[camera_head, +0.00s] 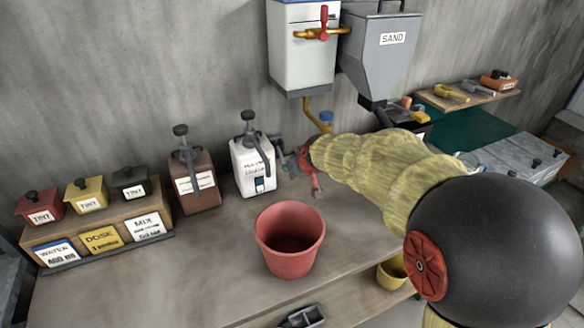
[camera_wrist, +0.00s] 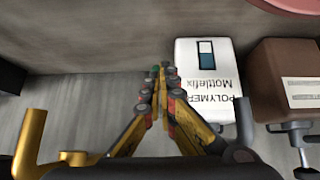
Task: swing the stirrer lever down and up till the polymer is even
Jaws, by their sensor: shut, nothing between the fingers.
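The white polymer dispenser (camera_head: 251,172) stands on the bench against the wall, with a black knob and a dark slanted lever (camera_head: 262,154) at its top. In the wrist view, the dispenser (camera_wrist: 224,75) appears upside down, with its label and a small dark teal window (camera_wrist: 206,55); whether the polymer inside is even cannot be told. My gripper (camera_head: 282,150) is beside the dispenser, on its right in the head view. In the wrist view, my gripper's fingers (camera_wrist: 161,75) are together and empty, apart from the dispenser's body. Contact with the lever is not clear.
A brown dispenser (camera_head: 195,185) stands left of the polymer dispenser. A red bucket (camera_head: 290,255) is on the bench in front. A white tank (camera_head: 303,50) with a yellow pipe and a grey sand hopper (camera_head: 383,55) hang above. Tint boxes (camera_head: 86,192) stand far left.

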